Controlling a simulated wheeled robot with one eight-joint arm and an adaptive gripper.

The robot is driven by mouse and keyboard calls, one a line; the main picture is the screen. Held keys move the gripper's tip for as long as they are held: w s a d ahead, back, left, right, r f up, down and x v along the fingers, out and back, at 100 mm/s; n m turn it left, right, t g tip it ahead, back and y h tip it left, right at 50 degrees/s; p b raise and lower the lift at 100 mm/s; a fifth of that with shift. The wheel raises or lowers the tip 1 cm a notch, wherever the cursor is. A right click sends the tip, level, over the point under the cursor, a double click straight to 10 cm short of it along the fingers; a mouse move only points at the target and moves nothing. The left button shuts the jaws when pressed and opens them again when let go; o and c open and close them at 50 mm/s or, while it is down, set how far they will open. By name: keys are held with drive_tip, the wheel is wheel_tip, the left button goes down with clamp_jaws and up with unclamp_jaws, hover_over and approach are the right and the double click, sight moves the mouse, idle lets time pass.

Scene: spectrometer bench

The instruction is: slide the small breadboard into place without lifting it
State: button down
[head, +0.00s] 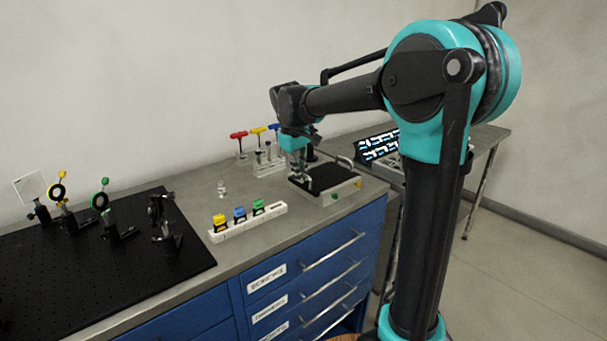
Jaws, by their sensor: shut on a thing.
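The small breadboard (325,196) is a low pale box with a dark top, and stands near the right end of the grey bench. It has a metal handle at its left and another at its right (346,162), with green and orange spots on its front. My gripper (301,178) reaches down at the board's left side and is shut on it, apparently at the left handle. The fingertips are small and partly hidden by the arm. The board appears flat on the bench. A large black perforated breadboard (120,265) lies at the left with several optics mounts on it.
A white rack (250,224) with yellow, blue and green pieces lies left of the small breadboard. A small clear vial (222,189) stands behind the rack. Coloured-handled tools (258,131) stand in holders at the back. A lit screen (379,146) is to the right, beyond the board.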

drive_tip(key=shift+s+a, duration=0.15)
drive_tip(key=shift+a, duration=0.05)
drive_tip(key=c, duration=1.6)
unclamp_jaws()
